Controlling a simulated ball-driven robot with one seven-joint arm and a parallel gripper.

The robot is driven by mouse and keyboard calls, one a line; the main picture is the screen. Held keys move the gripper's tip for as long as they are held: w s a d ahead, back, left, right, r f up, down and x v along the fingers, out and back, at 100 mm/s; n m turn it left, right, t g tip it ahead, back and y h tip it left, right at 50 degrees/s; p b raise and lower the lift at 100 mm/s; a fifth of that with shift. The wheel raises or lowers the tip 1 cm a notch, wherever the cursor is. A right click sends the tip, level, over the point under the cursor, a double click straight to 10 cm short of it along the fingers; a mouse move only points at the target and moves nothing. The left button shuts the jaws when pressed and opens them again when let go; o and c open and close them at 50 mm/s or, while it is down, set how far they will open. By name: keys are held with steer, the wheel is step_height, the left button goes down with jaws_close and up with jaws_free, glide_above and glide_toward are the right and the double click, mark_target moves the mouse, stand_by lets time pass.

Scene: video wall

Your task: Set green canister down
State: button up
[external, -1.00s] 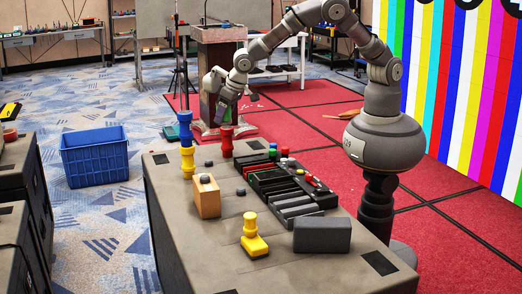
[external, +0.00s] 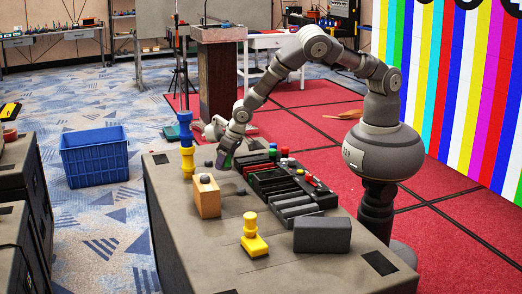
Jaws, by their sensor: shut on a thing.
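My gripper (external: 225,156) is low over the far left part of the dark table, pointing down. It is shut on the green canister (external: 229,162), of which only a small green patch shows beside the fingers. I cannot tell whether the canister's base touches the tabletop.
A blue crate (external: 95,158) stands on the floor at left. The front left tabletop is clear.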

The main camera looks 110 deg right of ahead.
mark_target(225, 181)
steer(key=shift+f+b, duration=0.7)
steer(key=shift+f, duration=1.8)
steer(key=shift+f, duration=0.2)
steer(key=o, duration=1.2)
steer(key=shift+c, duration=0.2)
steer(key=shift+r, duration=0.1)
